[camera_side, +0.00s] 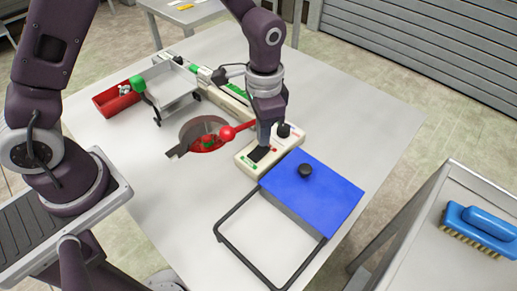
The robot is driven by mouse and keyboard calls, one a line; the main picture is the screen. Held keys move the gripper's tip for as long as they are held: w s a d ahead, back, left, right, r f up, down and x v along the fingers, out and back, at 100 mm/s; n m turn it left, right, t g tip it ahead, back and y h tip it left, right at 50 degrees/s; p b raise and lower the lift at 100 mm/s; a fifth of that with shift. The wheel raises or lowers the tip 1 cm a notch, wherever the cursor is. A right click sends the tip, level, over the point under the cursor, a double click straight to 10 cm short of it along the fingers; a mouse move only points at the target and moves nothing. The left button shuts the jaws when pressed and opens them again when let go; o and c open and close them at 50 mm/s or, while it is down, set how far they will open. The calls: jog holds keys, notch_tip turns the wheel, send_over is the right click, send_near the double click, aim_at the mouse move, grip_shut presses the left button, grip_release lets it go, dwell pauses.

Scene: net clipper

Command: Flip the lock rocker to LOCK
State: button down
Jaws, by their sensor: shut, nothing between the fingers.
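The lock rocker (259,153) is a dark rocker on a cream control box (248,168) near the middle of the table. Green markings show at the box's front left corner and a red mark near its middle. My gripper (264,143) points down over the box, shut and empty, with its tips at or just above the rocker's rear end. I cannot tell whether they touch. The gripper hides part of the rocker, and its tilt is too small to read. A black knob (284,130) stands on the box just right of the gripper.
A red-knobbed lever (228,133) stands close left of the gripper, by a round opening in the table. A blue lid (312,192) with a black knob and a dark wire frame (270,240) lie in front. A red bin (117,98) and green-knobbed cart (172,88) are at back left.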

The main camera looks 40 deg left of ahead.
jog(key=shift+f, duration=0.95)
dwell(0.3)
jog(key=shift+r, duration=3.5)
jog(key=s+a+r+n+t, duration=0.1)
jog(key=s+a+r, duration=0.25)
jog(key=r, duration=0.25)
jog(key=s+a+r+n+t, duration=0.2)
jog(key=s+r, duration=0.2)
jog(key=r, duration=0.2)
jog(key=s+a+r+n+t, duration=0.1)
jog(key=s+a, duration=0.1)
jog(key=s, duration=0.4)
jog(key=s+a+r+n+t, duration=0.1)
jog(key=s+a+r+n, duration=0.1)
jog(key=s, duration=0.5)
jog(key=shift+a+r+t, duration=0.15)
jog(key=shift+a+t, duration=0.05)
jog(key=shift+t, duration=0.1)
